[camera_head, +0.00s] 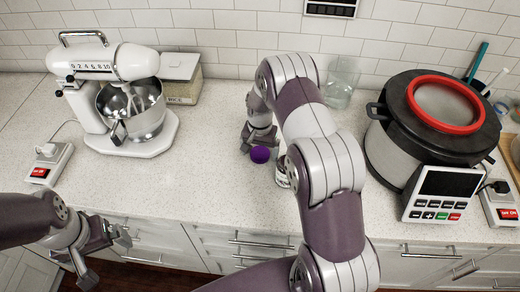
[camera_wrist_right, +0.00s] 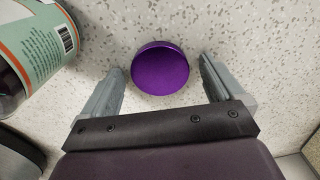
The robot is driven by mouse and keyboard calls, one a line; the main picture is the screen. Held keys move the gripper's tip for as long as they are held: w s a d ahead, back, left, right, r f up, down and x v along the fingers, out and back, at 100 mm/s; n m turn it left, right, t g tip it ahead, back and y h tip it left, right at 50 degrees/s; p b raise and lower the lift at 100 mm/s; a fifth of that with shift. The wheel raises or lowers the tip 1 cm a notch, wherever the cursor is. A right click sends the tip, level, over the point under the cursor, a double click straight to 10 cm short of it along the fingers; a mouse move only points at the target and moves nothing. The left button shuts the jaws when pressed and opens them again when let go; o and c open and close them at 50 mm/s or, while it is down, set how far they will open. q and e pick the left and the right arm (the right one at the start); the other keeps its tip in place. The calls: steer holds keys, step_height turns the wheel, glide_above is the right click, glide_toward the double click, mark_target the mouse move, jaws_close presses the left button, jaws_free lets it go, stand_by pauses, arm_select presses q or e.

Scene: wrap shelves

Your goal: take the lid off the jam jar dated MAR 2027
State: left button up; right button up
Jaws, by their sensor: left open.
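A round purple lid (camera_head: 260,154) shows at the middle of the counter; in the right wrist view the lid (camera_wrist_right: 160,70) appears to lie flat, with no jar body visible under it. My right gripper (camera_head: 259,145) is over it, open, one finger on each side with gaps between. A jar (camera_head: 281,172) stands just right of the lid in the head view, mostly hidden by my right arm. In the right wrist view a jar with a green and orange label and barcode (camera_wrist_right: 45,45) is cut off at the left; no date is readable. My left gripper (camera_head: 106,258) is open and empty, in front of the counter.
A white stand mixer (camera_head: 118,90) and a lidded bin (camera_head: 180,78) stand left. A glass jar (camera_head: 341,84) is behind my right arm. A large cooker (camera_head: 425,125) with a control panel fills the right. The counter left of the lid is clear.

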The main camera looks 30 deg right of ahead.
mark_target(259, 155)
steer(key=shift+r, duration=0.35)
step_height(259, 155, up, 12)
steer(key=b, duration=0.3)
steer(key=s+a+r+n, duration=0.1)
steer(key=s+a+n, duration=0.3)
steer(key=s, duration=0.6)
steer(key=s+a+r+n+t, duration=0.1)
steer(key=s+a+n, duration=0.3)
steer(key=s, duration=0.6)
steer(key=shift+a+n, duration=0.3)
steer(key=shift+s, duration=0.2)
